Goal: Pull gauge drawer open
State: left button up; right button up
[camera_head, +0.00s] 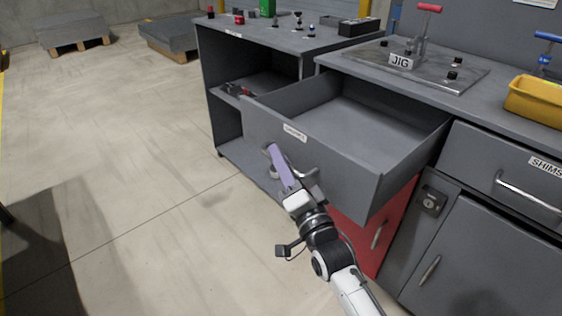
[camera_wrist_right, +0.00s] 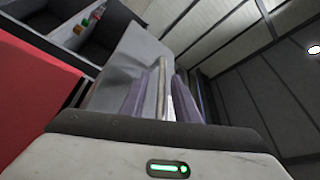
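The gauge drawer (camera_head: 345,180) stands pulled well out of the grey bench, and its inside shows empty. Its front carries a white label (camera_head: 295,132) and a metal bar handle (camera_head: 310,178). My right gripper (camera_head: 279,165) is at this handle, with its lavender fingers on the bar and hiding part of it. My left gripper is not in view.
A red cabinet front (camera_head: 378,232) is below the drawer. The shims drawer (camera_head: 505,175) to the right is shut. On the bench top are a jig plate (camera_head: 450,80) with a red-handled clamp and a yellow bin (camera_head: 535,98).

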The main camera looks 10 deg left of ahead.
jog(key=shift+s, duration=0.15)
pick_arm(q)
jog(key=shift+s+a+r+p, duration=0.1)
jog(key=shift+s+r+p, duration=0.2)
jog(key=shift+p, duration=0.55)
pick_arm(e)
jog(key=v, duration=1)
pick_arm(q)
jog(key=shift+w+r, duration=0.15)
pick_arm(e)
jog(key=shift+d+f, duration=0.1)
